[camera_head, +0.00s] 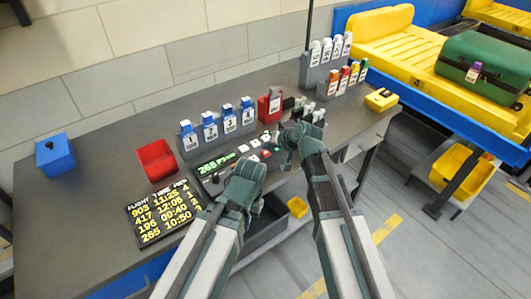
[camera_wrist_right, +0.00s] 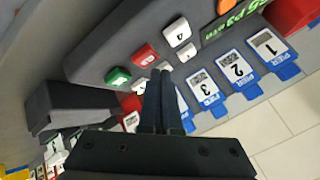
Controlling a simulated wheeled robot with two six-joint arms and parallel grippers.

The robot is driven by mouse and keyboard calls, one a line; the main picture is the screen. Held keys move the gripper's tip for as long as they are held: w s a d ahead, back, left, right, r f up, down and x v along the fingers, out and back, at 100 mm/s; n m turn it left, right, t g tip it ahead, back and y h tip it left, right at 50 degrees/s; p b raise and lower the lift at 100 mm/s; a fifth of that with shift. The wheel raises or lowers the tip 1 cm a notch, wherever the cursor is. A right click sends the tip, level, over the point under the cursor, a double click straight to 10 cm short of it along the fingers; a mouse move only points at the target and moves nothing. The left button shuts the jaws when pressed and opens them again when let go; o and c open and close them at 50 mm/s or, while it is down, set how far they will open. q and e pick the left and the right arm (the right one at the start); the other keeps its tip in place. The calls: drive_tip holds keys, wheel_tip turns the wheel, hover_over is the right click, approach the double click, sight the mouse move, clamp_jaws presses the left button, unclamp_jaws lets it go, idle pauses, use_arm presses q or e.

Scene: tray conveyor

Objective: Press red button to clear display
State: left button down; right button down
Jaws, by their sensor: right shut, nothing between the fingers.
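The red button (camera_wrist_right: 145,57) sits on the dark sloping console (camera_wrist_right: 105,40) between a green button (camera_wrist_right: 118,75) and white buttons (camera_wrist_right: 187,52). My right gripper (camera_wrist_right: 161,74) is shut and empty. Its fingertips appear right beside the red button in the right wrist view; I cannot tell whether they touch it. The console's display (camera_head: 215,163) shows green text starting with 265, and part of it shows in the right wrist view (camera_wrist_right: 236,20). My left arm stands in front of the console in the head view; its gripper's fingers cannot be made out.
Blue numbered tags (camera_head: 210,128) stand in a holder behind the console. A red bin (camera_head: 156,160) and a flight board (camera_head: 162,212) are to the left. A red tag holder (camera_head: 270,106) stands behind. A yellow conveyor with a green suitcase (camera_head: 485,68) is at the right.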

sight(267, 155)
idle(0.8)
drive_tip(key=shift+f+b, duration=0.45)
drive_tip(key=shift+f+b, duration=0.4)
drive_tip(key=shift+b, duration=0.05)
idle(0.6)
drive_tip(key=shift+r, duration=0.1)
drive_tip(key=shift+r+p, duration=0.8)
drive_tip(key=shift+p, duration=0.1)
wheel_tip(267, 155, up, 5)
drive_tip(key=p, duration=0.5)
